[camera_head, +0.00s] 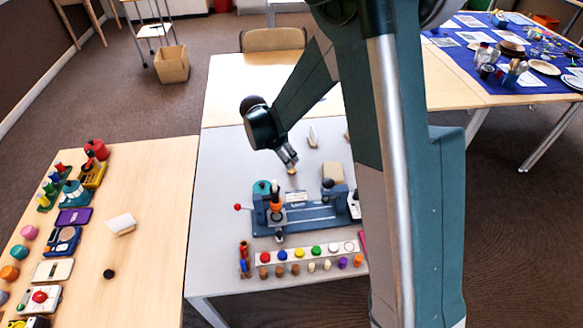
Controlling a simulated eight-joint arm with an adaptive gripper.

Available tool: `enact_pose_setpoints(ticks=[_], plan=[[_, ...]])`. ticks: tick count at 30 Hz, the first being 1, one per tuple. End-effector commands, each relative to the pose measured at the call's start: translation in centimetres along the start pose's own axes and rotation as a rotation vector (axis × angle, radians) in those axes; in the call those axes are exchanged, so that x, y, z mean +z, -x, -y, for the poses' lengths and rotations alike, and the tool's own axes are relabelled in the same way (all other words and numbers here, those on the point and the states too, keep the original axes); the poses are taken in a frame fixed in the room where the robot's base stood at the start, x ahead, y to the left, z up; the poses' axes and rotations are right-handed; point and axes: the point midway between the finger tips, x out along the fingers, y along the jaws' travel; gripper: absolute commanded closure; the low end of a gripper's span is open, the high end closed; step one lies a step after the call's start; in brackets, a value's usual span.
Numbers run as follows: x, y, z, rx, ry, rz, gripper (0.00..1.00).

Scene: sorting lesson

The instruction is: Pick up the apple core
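My gripper (290,163) points down over the grey-topped table, behind the blue toy workbench. A small yellowish piece (292,171) shows right at its fingertips. It may be the apple core, but it is too small to be sure. I cannot tell whether the fingers are around it or only above it, or whether they are open or shut. A small pale upright object (312,136) stands further back to the right; I cannot tell what it is.
A blue toy workbench (306,216) stands in front of the gripper, with a tan box (333,173) behind it. A strip of coloured discs (300,254) lies near the front. A wooden table (150,240) with toys stands at left. My arm hides the right side.

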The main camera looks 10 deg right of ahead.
Motion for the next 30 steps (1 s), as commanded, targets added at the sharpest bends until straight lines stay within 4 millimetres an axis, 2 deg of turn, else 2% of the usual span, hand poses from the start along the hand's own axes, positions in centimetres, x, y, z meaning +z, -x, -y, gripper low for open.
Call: enact_pose_setpoints(ticks=[12,25,30], plan=[[0.0,-2.4,0.0,0.0,-0.001,0.0,0.62],[0.0,-2.8,0.0,0.0,-0.001,0.0,0.62],[-0.1,-4.0,0.0,0.0,-0.002,0.0,0.62]])
